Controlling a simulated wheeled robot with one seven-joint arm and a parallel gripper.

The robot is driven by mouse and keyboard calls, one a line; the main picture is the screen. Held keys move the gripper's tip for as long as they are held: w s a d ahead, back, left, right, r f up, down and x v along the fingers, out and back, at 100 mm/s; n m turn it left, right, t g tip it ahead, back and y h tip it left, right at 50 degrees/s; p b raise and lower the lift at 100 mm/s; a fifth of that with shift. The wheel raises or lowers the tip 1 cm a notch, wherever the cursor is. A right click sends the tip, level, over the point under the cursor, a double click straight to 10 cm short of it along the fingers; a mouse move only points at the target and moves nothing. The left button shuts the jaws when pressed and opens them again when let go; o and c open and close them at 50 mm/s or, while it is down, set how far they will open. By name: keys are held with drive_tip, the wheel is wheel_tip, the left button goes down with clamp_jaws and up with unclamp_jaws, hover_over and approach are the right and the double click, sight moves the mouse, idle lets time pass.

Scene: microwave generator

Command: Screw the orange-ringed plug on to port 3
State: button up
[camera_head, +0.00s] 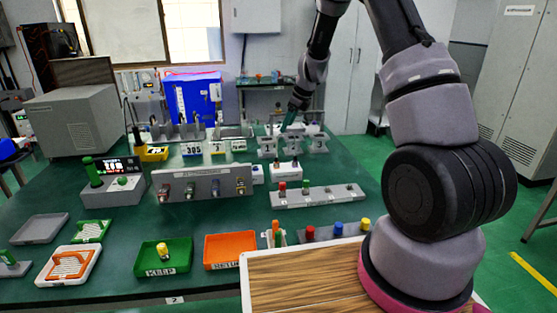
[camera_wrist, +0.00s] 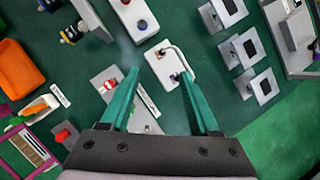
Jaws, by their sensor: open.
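My gripper (camera_head: 290,117) has green fingers, spread apart and empty, above the back right of the green table. In the wrist view the open fingers (camera_wrist: 158,74) are over a white box (camera_wrist: 152,88) with a pale bent cable and a small dark purple part. I cannot tell whether that part is the plug. A grey panel (camera_head: 175,190) holds several plugs with coloured parts; their rings are too small to tell for sure. Three grey blocks (camera_head: 293,143) with number plates stand at the back right. They also show in the wrist view (camera_wrist: 243,48).
A grey rail (camera_head: 318,197) with coloured pegs lies in front of the blocks. A green tray (camera_head: 178,262) and an orange tray (camera_head: 225,238) sit near the front. A grey console (camera_head: 125,192) with a green handle stands left.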

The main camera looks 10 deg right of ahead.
sight(277, 165)
drive_tip(key=w+a+f, duration=0.1)
drive_tip(key=f, duration=0.4)
drive_tip(key=w+f+m, duration=0.1)
drive_tip(key=w+f, duration=0.1)
drive_tip(key=f, duration=0.4)
drive_tip(key=w+a+f+m, duration=0.1)
drive_tip(key=w+f, duration=0.1)
drive_tip(key=f, duration=0.4)
drive_tip(key=shift+a+f, duration=0.15)
drive_tip(key=shift+a, duration=0.2)
clamp_jaws()
